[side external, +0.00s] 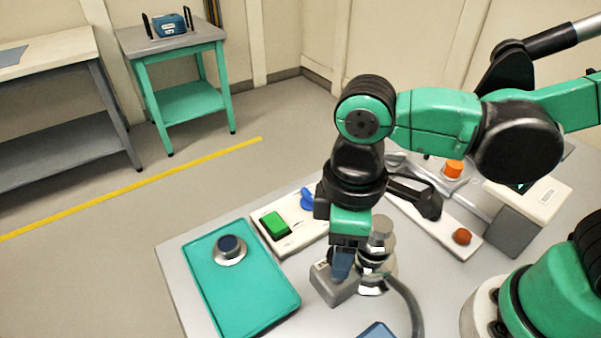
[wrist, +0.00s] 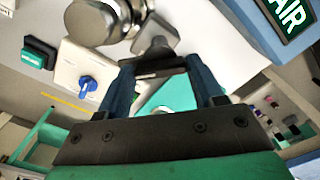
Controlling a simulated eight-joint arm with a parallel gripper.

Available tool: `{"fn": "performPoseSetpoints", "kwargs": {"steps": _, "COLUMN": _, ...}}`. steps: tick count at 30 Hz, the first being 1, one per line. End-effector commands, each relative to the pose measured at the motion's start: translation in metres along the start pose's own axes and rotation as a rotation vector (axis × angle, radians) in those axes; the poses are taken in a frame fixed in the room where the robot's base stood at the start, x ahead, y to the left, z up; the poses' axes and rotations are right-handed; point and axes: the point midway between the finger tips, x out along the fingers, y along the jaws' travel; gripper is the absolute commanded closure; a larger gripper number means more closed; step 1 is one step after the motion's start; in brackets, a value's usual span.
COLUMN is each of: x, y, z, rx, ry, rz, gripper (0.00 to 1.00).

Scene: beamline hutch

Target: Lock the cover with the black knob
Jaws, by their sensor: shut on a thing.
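My gripper (side external: 342,268) points down beside the metal chamber (side external: 380,240), over a grey block. In the wrist view its two blue fingers (wrist: 160,66) are shut on a dark piece, which looks like the black knob (wrist: 156,64). The knob lies across between the fingertips, touching both. A rounded silver metal part (wrist: 100,22), perhaps the cover, shows just beyond the fingers at upper left. In the side view the knob is hidden behind the fingers, and I cannot tell whether the cover is locked.
A grey block (side external: 332,286) stands under my gripper. A teal tray (side external: 275,290) with a round dark-topped part (side external: 230,248) lies to the left. A panel with a green button (side external: 274,225) and a blue knob (side external: 308,199) is behind. A grey hose (side external: 410,300) curves in front.

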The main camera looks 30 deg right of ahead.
Motion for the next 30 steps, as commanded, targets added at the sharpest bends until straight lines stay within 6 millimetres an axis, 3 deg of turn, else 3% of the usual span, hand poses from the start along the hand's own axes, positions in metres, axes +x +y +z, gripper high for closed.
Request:
{"fn": "performPoseSetpoints", "kwargs": {"steps": 18, "x": -0.0002, "y": 0.0000, "z": 0.0004, "rx": 0.537, "ry": -0.003, "rz": 0.001, "gripper": 0.92}}
{"fn": "performPoseSetpoints", "kwargs": {"steps": 30, "x": -0.0002, "y": -0.0001, "z": 0.0005, "rx": 0.705, "ry": -0.003, "rz": 0.001, "gripper": 0.92}}
